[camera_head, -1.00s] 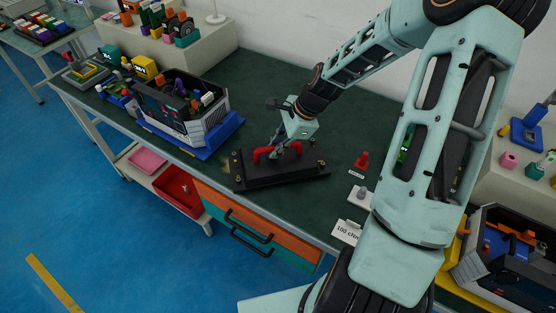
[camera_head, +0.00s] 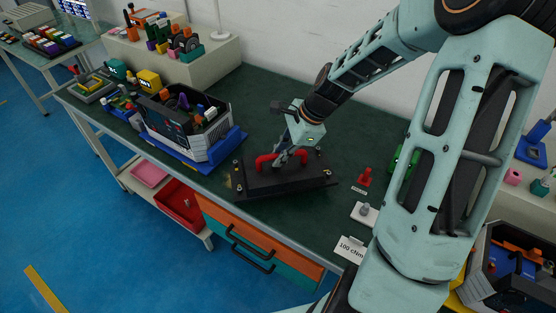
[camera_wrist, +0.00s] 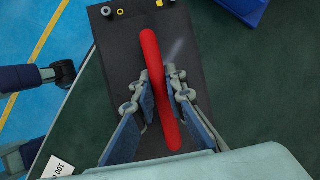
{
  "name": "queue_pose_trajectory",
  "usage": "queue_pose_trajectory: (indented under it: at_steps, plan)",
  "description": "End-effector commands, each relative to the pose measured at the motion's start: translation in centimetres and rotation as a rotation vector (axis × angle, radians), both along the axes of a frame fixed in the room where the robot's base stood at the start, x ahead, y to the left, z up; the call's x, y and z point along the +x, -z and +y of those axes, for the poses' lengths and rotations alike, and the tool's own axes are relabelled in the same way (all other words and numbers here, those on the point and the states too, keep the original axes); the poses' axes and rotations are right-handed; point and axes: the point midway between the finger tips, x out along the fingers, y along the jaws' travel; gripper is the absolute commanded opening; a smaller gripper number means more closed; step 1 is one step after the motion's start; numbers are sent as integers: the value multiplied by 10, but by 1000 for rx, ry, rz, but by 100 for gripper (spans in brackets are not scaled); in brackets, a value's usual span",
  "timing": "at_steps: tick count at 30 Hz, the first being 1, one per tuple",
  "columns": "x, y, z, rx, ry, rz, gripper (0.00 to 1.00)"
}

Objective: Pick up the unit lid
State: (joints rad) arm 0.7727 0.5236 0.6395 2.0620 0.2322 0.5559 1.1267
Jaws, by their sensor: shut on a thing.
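The unit lid is a black rectangular plate (camera_head: 290,182) with a red arched handle (camera_head: 264,160) and small brass and black fittings near its ends. It is over the green bench top near the front edge and appears slightly raised. My gripper (camera_head: 284,157) comes down from above onto the handle. In the wrist view the lid (camera_wrist: 115,50) lies beneath my fingers, and the red handle (camera_wrist: 151,50) runs between the two finger pads (camera_wrist: 158,88), which are closed on it. The lid's underside is hidden.
An open unit (camera_head: 190,130) full of coloured parts stands on a blue tray (camera_head: 222,155) left of the lid. A red piece (camera_head: 364,178), a small white plate (camera_head: 357,213) and a "100 cfm" card (camera_head: 349,249) are to the right. The bench behind the lid is clear.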

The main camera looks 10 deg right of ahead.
Motion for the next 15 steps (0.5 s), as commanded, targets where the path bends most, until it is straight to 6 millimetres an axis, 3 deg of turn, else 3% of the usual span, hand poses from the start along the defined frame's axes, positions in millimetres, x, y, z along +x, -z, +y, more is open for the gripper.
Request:
queue_pose_trajectory:
  at_steps: [9,15]
  plan:
    - [-35,-45,-2,-5,2,-4,0]
    - [-66,-59,-2,-5,3,-2,0]
